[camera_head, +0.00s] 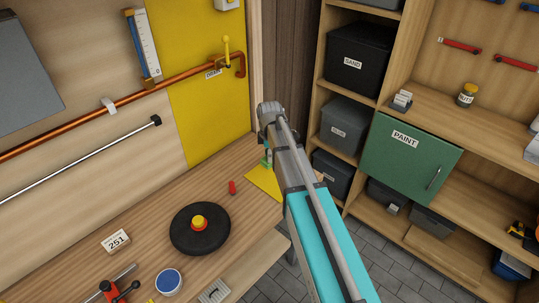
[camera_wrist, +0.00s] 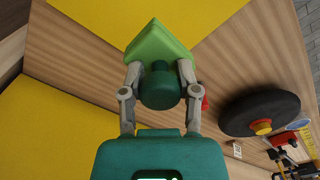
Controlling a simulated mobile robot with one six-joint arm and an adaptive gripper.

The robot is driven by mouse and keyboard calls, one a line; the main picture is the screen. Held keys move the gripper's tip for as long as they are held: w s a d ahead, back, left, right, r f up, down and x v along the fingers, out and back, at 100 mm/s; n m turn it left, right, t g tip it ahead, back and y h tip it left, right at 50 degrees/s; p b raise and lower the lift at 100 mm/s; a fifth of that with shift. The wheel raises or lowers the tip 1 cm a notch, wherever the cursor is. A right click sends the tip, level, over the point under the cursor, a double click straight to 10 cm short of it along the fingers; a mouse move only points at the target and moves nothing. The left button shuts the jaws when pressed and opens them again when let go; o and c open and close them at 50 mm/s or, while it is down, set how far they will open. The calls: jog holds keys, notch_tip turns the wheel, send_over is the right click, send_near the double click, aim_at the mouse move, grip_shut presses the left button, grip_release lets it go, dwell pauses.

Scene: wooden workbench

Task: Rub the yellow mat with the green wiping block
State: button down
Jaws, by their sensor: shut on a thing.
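The yellow mat (camera_head: 262,181) lies flat on the bench near its right end, partly covered by my arm in the head view. It also shows along the top of the wrist view (camera_wrist: 215,14). The green wiping block (camera_wrist: 158,45) has a pointed, house-like outline and a darker round knob. My gripper (camera_wrist: 160,72) is shut on the block, with one finger on each side of the knob. The block overlaps the mat's edge in the wrist view. In the head view only a sliver of the block (camera_head: 265,161) shows beside my arm; I cannot tell whether it touches the mat.
A red peg (camera_head: 232,187) stands left of the mat. A black disc (camera_head: 182,238) with a yellow-and-red knob lies nearer. A yellow wall panel (camera_head: 212,110) with a copper pipe rises behind. Shelves with a green PAINT cabinet (camera_head: 415,153) stand to the right.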

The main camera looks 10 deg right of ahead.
jog(key=shift+r+p, duration=0.6)
jog(key=shift+r, duration=0.3)
